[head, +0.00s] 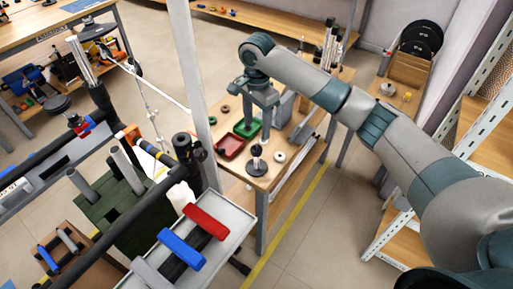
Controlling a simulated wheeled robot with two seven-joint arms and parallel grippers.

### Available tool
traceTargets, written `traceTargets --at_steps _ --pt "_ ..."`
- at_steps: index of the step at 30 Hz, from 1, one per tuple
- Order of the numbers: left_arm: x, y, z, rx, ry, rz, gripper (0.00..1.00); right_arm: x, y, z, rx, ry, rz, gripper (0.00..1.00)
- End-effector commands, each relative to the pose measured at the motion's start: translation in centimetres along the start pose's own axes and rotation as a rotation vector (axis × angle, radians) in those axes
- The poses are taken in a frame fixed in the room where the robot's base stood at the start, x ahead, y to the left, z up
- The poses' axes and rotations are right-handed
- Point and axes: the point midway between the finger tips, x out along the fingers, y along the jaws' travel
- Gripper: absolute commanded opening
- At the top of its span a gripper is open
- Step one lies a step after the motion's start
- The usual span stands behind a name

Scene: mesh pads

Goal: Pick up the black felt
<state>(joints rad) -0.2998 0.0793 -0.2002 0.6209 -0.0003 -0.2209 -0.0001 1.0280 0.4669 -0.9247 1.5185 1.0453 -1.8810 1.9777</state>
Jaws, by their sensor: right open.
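On the wooden workbench (225,166), a dark round piece (257,168) lies flat with a short post and a black knob (256,150) above it. It may be the black felt, but it is too small to tell. My right arm comes in from the right, and its open, empty gripper (261,113) points down over the bench, above and behind the dark piece and near the green tray (246,129). The gripper partly hides the green tray. My left gripper is not in view.
A red tray (231,146) is left of the dark piece, and a pale ring (280,157) is right of it. Brown rings (222,122) lie at the bench's left. A white upright post (192,80) stands left of the bench. A cart with red and blue bars (182,249) is in front.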

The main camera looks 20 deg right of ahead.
Motion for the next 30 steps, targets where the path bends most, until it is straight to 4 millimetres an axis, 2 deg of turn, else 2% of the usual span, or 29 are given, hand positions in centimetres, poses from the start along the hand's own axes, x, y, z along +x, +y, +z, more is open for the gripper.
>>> traceTargets --at_steps 6,9,23,30 --pt "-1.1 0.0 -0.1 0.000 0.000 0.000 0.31 3.2 0.1 0.0 0.001 0.000 0.003 0.54" --pt "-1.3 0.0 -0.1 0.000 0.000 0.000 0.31 3.9 0.0 0.0 0.001 0.000 0.001 0.54" --pt "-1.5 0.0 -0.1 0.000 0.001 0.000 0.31 4.4 0.0 0.0 0.000 0.001 0.001 0.54" --pt "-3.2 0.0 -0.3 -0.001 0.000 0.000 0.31 6.7 0.0 0.1 0.000 0.001 0.003 0.54"
